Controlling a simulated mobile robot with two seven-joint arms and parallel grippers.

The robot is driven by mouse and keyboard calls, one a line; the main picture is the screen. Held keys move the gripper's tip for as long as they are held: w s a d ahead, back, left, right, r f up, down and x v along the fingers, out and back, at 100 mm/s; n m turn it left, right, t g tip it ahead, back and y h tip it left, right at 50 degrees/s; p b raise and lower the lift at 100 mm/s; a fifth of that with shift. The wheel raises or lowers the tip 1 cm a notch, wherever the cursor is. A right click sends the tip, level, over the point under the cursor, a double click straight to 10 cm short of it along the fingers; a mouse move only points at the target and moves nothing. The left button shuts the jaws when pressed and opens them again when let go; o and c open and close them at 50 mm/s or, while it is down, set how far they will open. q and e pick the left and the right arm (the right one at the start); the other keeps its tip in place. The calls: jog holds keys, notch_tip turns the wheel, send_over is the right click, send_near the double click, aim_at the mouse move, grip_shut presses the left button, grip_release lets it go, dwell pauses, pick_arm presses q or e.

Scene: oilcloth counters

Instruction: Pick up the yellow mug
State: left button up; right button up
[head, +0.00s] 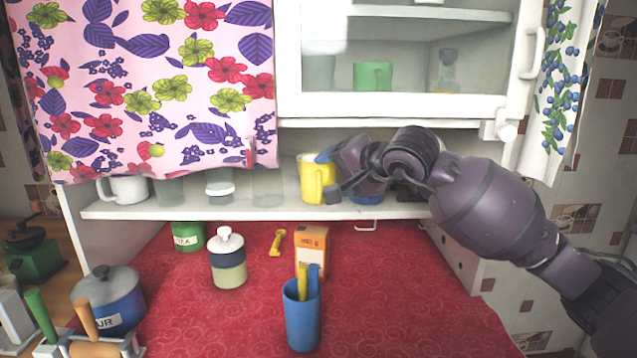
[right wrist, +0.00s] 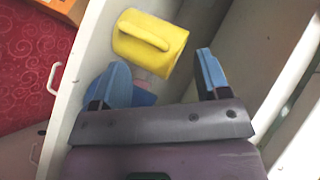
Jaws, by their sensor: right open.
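The yellow mug (head: 316,182) stands on the open shelf under the cabinet, right of the glass jars. My right gripper (head: 332,175) is at the mug's right side, partly in front of it. In the right wrist view the mug (right wrist: 150,42) lies just beyond the open blue-tipped fingers (right wrist: 164,72), with its handle toward the camera. Nothing is held between the fingers; I cannot tell whether a finger touches the mug. My left gripper is not in view.
The shelf (head: 400,210) also holds a white mug (head: 124,190), glass jars and a blue item (head: 366,198) close to my gripper. The cabinet (head: 400,110) hangs just above. Below, an orange box (head: 311,247) and a blue cup (head: 302,320) stand on the red counter (head: 400,290).

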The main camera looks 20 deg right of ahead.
aim_at(325, 211)
jog(key=shift+x, duration=1.85)
jog(key=shift+c, duration=0.3)
